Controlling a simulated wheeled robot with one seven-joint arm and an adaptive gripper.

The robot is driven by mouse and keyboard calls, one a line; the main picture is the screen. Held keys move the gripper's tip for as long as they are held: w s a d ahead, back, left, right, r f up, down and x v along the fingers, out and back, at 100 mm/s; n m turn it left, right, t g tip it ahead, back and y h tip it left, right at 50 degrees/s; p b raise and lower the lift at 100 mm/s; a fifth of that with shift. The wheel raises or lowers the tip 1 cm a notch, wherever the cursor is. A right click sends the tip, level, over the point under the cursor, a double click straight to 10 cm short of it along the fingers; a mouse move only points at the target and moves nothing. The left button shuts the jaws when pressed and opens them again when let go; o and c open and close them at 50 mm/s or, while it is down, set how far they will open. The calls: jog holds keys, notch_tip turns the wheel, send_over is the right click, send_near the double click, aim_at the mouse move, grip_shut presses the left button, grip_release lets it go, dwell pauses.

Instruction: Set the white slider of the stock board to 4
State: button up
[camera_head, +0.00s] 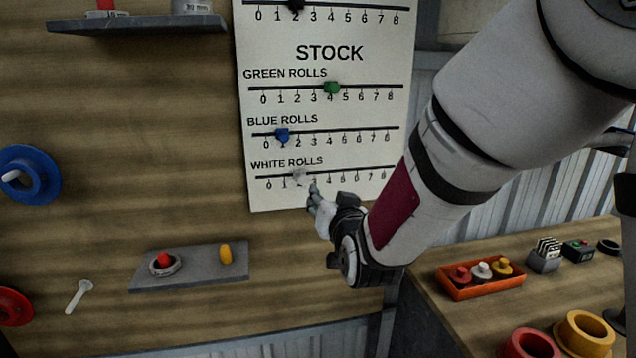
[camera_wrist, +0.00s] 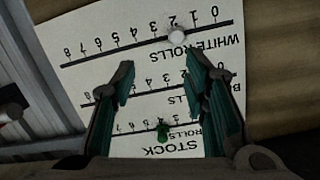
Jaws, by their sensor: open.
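The white slider (camera_head: 299,177) sits at about 2 on the bottom rail, labelled WHITE ROLLS. It also shows in the wrist view as a pale knob (camera_wrist: 177,37), where the board appears upside down. My gripper (camera_head: 318,194) is in front of the board's lower edge, just right of and below the white slider in the head view. In the wrist view my gripper (camera_wrist: 161,72) is open and empty, with the white slider beyond its fingertips, apart from them.
The green slider (camera_head: 332,88) is at 4 and the blue slider (camera_head: 282,136) at about 1 on the rails above. A grey shelf (camera_head: 190,268) juts out below left. A bench at right holds an orange tray (camera_head: 480,292) and rolls.

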aim_at(303, 180)
jog(key=shift+t+y, duration=0.4)
jog(key=shift+t, duration=0.5)
jog(key=a+x, duration=0.1)
jog(key=x, duration=0.4)
jog(key=f+x, duration=0.1)
jog(key=x, duration=0.4)
jog(key=a+x, duration=0.1)
jog(key=x, duration=0.4)
jog(key=shift+a+f, duration=0.35)
jog(key=shift+a, duration=0.05)
jog(key=shift+c, duration=0.2)
grip_shut()
